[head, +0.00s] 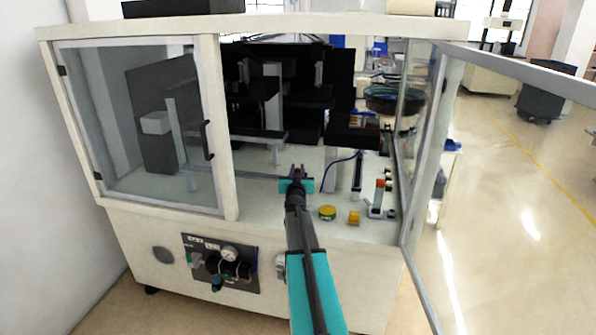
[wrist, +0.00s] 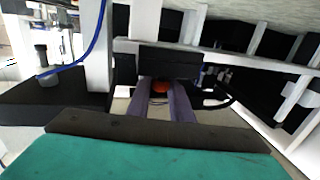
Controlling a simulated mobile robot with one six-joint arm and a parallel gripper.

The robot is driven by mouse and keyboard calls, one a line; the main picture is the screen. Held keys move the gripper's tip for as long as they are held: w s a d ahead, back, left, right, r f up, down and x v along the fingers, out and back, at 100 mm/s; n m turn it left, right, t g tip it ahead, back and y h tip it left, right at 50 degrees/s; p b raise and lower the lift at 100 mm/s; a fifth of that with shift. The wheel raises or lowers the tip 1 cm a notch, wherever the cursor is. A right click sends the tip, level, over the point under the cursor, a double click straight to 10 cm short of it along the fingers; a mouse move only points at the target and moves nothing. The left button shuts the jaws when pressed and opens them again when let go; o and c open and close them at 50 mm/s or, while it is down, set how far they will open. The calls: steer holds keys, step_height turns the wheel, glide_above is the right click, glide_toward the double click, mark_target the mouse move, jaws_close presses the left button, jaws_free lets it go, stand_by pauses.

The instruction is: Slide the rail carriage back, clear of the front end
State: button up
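My gripper (head: 298,174) reaches over the front of the work deck inside the machine. A small red knob (head: 297,170) shows at its tip. In the wrist view my gripper (wrist: 162,92) has its two greyish fingers on either side of the red-orange knob (wrist: 160,87); whether they press on it cannot be told. A black block (wrist: 170,61) stands just beyond the knob; it may be the rail carriage, but its link to the knob is unclear. A thin rail (head: 240,176) runs left from near my gripper in the head view.
The glass door (head: 425,150) stands open on the right; the left glass panel (head: 140,130) is closed. A blue cable (wrist: 85,52) and white posts stand close by.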

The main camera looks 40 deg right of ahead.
jaws_close()
steer(key=w+p, duration=0.1)
steer(key=w+a+p, duration=0.1)
steer(key=p, duration=0.2)
steer(key=shift+w+a+r, duration=0.25)
steer(key=shift+w+a, duration=0.1)
steer(key=shift+w, duration=0.05)
steer(key=w+a+p, duration=0.2)
steer(key=w+p, duration=0.1)
steer(key=w+a+p, duration=0.2)
steer(key=w+p, duration=0.1)
steer(key=w+a+p, duration=0.2)
steer(key=w+p, duration=0.1)
steer(key=w, duration=0.1)
steer(key=shift+a+f, duration=0.15)
steer(key=shift+w+a+f+p, duration=0.1)
steer(key=shift+w+a+p, duration=0.35)
steer(key=shift+w+p, duration=0.25)
steer(key=o, duration=0.7)
jaws_free()
steer(key=shift+s+a, duration=0.1)
